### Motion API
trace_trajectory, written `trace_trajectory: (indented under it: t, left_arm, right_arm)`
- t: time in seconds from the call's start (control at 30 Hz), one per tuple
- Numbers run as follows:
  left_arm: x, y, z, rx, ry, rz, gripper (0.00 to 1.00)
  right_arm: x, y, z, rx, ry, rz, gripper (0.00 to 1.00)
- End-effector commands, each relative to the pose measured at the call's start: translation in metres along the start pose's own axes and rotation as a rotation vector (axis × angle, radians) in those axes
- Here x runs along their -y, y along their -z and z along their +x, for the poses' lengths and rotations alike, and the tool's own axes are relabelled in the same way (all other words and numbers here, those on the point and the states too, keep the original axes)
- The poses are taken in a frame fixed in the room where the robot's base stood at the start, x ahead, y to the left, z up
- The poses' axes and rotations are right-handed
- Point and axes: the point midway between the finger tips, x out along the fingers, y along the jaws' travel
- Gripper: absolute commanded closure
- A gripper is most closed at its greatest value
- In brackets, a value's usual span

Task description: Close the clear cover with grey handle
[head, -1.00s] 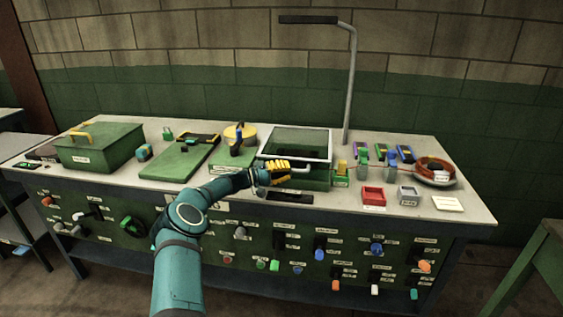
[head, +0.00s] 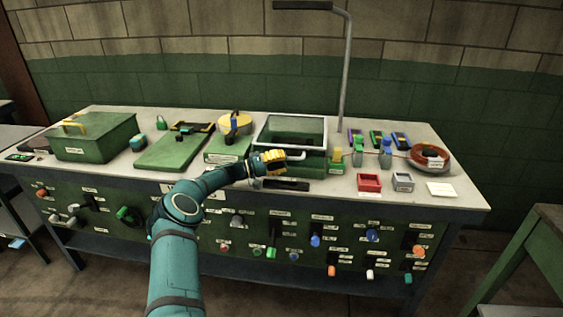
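The clear cover with a pale grey frame (head: 326,131) is on a green box (head: 313,165) near the middle of the bench. Dark shapes show through or inside its frame. My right gripper is not in view.
A green board (head: 172,151) and a green box with a yellow handle (head: 95,140) are to the left. A lamp post (head: 345,75) rises behind.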

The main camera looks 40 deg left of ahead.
Motion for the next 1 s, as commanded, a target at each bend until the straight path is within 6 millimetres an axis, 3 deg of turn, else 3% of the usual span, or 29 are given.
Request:
trace_trajectory:
  t: [0.23,0.7,1.0]
  left_arm:
    - [0.0,0.001,-0.015,-0.003,0.001,0.001,0.73]
    - [0.0,0.0,-0.102,-0.002,0.001,0.001,0.73]
    - [0.0,-0.001,-0.12,0.0,0.0,0.0,0.73]
  right_arm:
    - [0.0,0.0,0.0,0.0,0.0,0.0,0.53]
    - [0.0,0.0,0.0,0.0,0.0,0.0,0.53]
    - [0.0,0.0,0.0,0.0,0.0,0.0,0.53]
